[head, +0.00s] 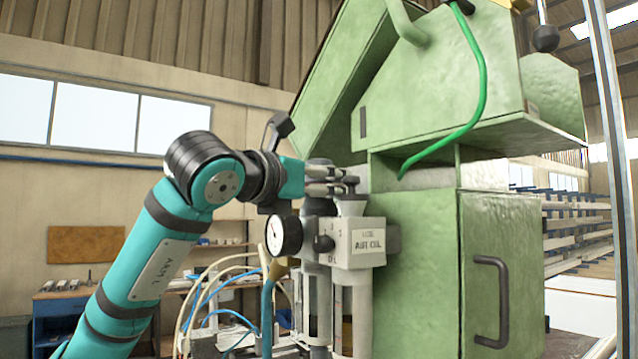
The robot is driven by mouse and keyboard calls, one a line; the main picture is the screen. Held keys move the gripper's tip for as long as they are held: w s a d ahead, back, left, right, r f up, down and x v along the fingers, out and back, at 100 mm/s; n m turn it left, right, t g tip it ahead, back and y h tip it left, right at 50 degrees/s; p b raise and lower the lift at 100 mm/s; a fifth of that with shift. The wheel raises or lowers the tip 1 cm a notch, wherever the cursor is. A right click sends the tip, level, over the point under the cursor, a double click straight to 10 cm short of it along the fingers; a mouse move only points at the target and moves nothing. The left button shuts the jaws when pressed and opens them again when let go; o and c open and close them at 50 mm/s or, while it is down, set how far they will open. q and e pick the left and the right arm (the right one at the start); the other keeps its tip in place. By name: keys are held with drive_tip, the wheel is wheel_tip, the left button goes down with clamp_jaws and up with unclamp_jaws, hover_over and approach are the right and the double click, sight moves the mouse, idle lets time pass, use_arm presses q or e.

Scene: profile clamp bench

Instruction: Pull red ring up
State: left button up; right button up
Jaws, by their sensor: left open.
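I see no red ring in the head view; it may be hidden behind my left gripper or the parts around it. My left gripper (345,184) comes in from the left with its fingers open. Its fingertips are at the top of the grey air unit (368,243), beside its dark upper caps. I cannot tell whether they touch it or what is between them. The air unit carries a round white pressure gauge (284,236) and a dark knob (323,243). My right gripper is not in view.
The green machine (420,270) stands close on the right, with a dark door handle (492,301) and a green hose (478,85) above. Pale and blue hoses (222,285) loop below my arm. A workbench (62,293) stands at the back left.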

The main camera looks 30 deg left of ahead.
use_arm(q)
drive_tip(key=shift+w, duration=0.1)
clamp_jaws()
drive_tip(key=shift+r, duration=0.4)
unclamp_jaws()
drive_tip(key=shift+s, duration=0.3)
drive_tip(key=s, duration=1.1)
drive_tip(key=shift+s, duration=0.4)
